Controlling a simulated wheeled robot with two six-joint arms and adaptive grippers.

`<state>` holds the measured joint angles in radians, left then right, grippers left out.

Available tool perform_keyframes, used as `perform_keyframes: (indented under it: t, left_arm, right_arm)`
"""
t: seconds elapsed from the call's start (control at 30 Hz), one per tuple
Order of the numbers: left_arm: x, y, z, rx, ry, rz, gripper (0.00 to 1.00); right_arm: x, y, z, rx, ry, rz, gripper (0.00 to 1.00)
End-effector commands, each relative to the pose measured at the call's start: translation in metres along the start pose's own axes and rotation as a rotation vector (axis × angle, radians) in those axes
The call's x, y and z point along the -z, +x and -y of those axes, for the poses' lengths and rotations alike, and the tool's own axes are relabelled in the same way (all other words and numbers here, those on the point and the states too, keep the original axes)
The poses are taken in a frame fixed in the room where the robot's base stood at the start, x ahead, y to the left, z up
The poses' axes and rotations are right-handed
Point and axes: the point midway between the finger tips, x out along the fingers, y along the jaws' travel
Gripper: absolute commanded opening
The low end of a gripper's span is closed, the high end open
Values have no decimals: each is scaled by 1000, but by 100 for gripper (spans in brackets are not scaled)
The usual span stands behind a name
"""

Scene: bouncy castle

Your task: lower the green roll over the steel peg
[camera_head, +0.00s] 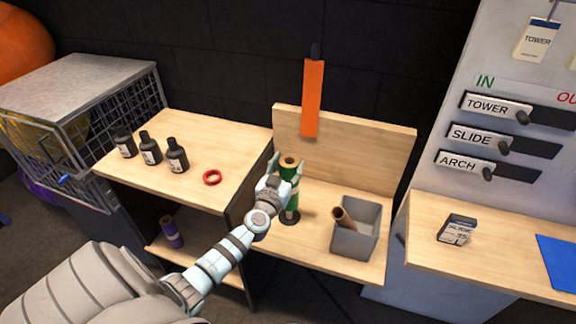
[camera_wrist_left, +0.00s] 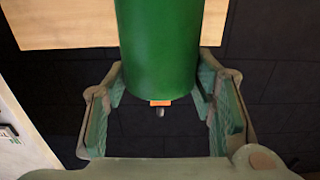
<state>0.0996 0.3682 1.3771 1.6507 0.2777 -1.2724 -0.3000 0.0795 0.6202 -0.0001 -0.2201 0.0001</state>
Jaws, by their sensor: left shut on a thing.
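The green roll (camera_head: 290,173) stands about upright, with a brown core showing at its top. My left gripper (camera_head: 288,165) is shut on it, one finger on each side. In the left wrist view the roll (camera_wrist_left: 160,45) fills the space between the fingers (camera_wrist_left: 161,75). A round dark base (camera_head: 290,218) sits on the low wooden shelf directly below the roll. The steel peg itself is hard to make out, and I cannot tell whether the roll is around it. My right gripper is not in view.
A grey bin (camera_head: 355,243) with a brown tube (camera_head: 344,219) stands right of the roll. An orange strip (camera_head: 311,98) hangs behind at the backboard (camera_head: 372,153). The shelf between base and bin is clear.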

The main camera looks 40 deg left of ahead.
Motion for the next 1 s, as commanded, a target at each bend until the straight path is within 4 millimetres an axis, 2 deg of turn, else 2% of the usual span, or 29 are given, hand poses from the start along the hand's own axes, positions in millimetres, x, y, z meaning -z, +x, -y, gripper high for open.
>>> perform_keyframes:
  t: [0.47, 1.0]
  left_arm:
    - [-21, 0, 0, 0, 1, -2, 0]
    - [-23, 0, 0, 0, 0, -2, 0]
  right_arm:
    - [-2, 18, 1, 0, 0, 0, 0]
    - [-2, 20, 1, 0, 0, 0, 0]
